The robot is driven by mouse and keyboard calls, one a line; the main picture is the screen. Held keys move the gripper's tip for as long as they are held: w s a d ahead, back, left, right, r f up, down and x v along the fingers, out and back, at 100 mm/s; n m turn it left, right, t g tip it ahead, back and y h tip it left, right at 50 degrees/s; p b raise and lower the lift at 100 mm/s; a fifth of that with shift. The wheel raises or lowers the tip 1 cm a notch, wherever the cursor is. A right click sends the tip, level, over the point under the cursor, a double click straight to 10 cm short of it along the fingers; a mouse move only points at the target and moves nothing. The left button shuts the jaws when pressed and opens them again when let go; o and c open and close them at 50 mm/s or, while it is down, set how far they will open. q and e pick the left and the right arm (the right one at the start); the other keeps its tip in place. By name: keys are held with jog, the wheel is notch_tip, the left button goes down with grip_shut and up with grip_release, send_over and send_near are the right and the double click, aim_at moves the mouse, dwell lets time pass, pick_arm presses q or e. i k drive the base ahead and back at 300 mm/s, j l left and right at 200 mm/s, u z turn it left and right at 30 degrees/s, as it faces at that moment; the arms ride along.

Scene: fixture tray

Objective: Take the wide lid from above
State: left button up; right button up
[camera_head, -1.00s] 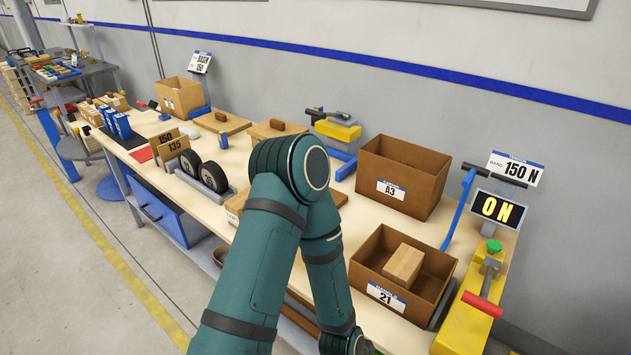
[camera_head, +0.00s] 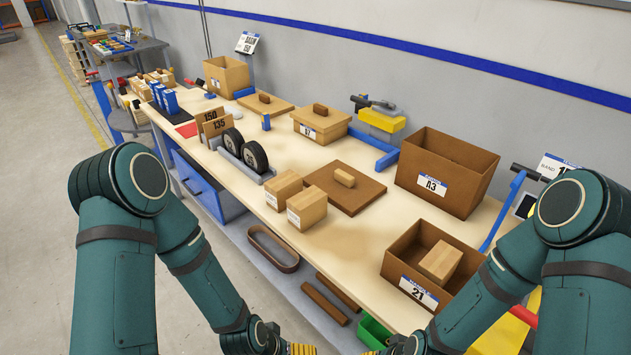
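Three lid-like boards lie on the workbench. The largest-looking is a dark brown square lid (camera_head: 361,198) with a light wooden handle, flat on the bench near the middle. A lighter lid (camera_head: 283,106) with a dark handle lies flat farther back. Another light lid (camera_head: 309,120) with a dark handle sits on a low box labelled 07. I cannot tell for certain which is the wide lid. My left gripper (camera_head: 300,349) and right gripper (camera_head: 378,351) show only as yellow ribbed parts at the bottom edge, below the bench front and away from the lids; their fingertips are cut off.
Two small wooden blocks (camera_head: 306,209) stand left of the dark lid. Open cardboard box A3 (camera_head: 436,183) and box 21 (camera_head: 418,291) with a block inside stand to its right. Two black wheels (camera_head: 255,157) stand in a holder. A belt loop (camera_head: 272,248) lies on the lower shelf.

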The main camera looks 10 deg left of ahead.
aim_at(349, 191)
jog(key=z, duration=0.35)
jog(key=j+z, duration=0.15)
jog(key=z, duration=0.2)
jog(key=i+j+z, duration=0.1)
jog(key=z, duration=0.25)
jog(key=j+z, duration=0.65)
jog(key=j, duration=0.25)
jog(key=k, duration=0.05)
